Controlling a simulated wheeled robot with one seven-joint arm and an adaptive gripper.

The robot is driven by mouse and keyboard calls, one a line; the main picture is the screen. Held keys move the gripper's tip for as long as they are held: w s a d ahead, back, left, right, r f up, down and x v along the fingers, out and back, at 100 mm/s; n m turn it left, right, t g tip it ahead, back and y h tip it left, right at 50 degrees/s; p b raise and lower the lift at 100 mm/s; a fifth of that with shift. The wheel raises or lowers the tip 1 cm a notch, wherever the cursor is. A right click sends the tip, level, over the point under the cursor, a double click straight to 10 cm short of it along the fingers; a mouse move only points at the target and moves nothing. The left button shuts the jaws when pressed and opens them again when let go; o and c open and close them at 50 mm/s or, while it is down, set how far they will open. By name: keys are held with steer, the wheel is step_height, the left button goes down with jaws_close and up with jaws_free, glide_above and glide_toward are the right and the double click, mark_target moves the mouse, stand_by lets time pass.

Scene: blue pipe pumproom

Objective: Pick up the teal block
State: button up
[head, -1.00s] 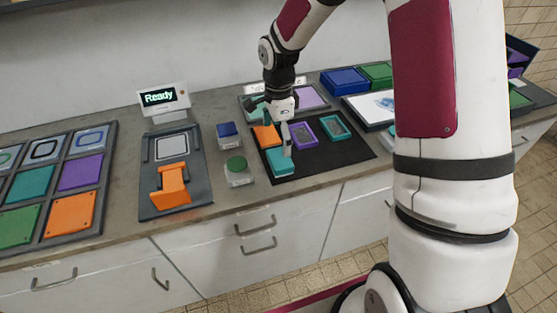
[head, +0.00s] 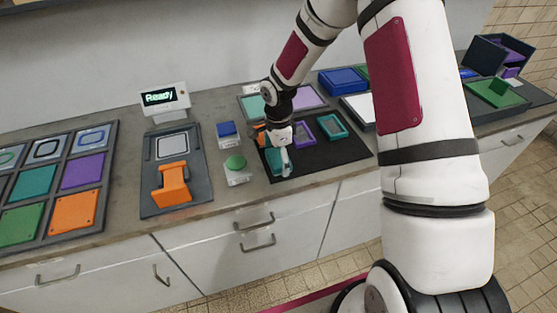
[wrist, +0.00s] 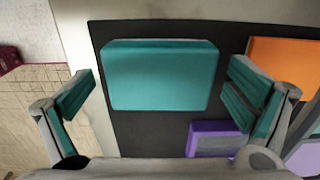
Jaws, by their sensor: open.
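The teal block (wrist: 161,78) is a flat rounded rectangle lying on a black mat (wrist: 120,130). In the wrist view it sits between the two open fingers of my gripper (wrist: 160,95), with a gap on each side. In the head view the teal block (head: 272,162) shows near the mat's front left corner, partly hidden by my gripper (head: 280,165). My gripper is open and empty, with teal pads on its fingers. I cannot tell from these views how far the fingertips are above the mat.
An orange block (wrist: 285,65) and a purple frame (wrist: 215,138) lie close by on the mat. A teal frame (head: 332,126) is farther right. A green button box (head: 236,168) stands left of the mat. The counter's front edge is close to the teal block.

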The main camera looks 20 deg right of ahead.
mark_target(280, 158)
steer(key=shift+c, duration=0.5)
steer(key=c, duration=1.2)
steer(key=shift+r, duration=0.1)
steer(key=shift+r, duration=0.85)
steer(key=shift+s+d+r+b, duration=0.1)
steer(key=shift+s+r+b, duration=0.1)
steer(key=shift+r, duration=0.25)
steer(key=shift+s+r+b, duration=0.15)
steer(key=shift+r+b, duration=0.05)
steer(key=shift+r, duration=0.25)
steer(key=s+d+r, duration=0.1)
steer(key=s+d, duration=0.2)
steer(key=s, duration=1.2)
steer(key=shift+d+r, duration=0.15)
steer(key=shift+r, duration=0.05)
